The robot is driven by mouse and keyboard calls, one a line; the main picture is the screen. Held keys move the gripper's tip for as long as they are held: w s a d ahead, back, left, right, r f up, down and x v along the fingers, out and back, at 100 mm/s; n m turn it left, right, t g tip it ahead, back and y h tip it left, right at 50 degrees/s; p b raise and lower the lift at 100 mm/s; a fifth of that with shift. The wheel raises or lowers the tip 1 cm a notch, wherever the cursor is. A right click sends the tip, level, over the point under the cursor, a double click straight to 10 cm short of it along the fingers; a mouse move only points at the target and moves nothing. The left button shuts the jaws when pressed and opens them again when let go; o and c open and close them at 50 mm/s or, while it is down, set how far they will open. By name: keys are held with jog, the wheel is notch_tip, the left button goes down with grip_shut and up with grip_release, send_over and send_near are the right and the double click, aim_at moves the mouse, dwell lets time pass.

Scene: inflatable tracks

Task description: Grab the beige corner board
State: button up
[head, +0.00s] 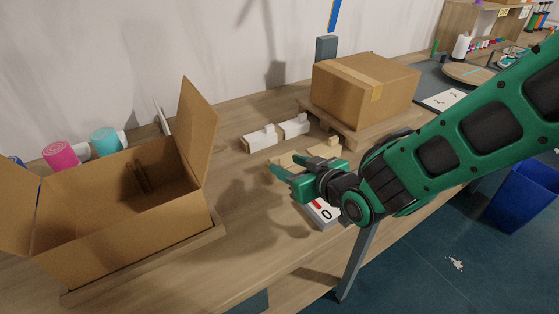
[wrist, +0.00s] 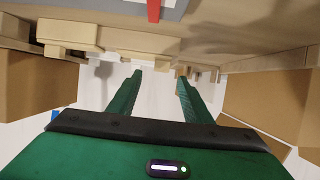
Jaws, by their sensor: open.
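A beige corner board (head: 327,148) with a small raised block lies on the table just behind my gripper in the head view. A second beige piece (head: 287,158) lies to its left, partly hidden by my gripper. In the wrist view, one beige piece (wrist: 70,34) is at the upper left and another (wrist: 128,42) is right of it, both outside the fingers. My gripper (head: 279,173) is open, with nothing seen between its fingers; its two green fingers also show in the wrist view (wrist: 160,80). The exact gap to the boards is hard to tell.
Two white corner pieces (head: 260,140) lie behind, near the wall. A closed cardboard box (head: 365,88) stands on a pallet (head: 347,137) at the right. An open box (head: 130,232) stands left.

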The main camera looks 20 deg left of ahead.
aim_at(276, 160)
jog(key=shift+x, duration=2.85)
jog(key=shift+f, duration=0.1)
jog(key=c, duration=1.1)
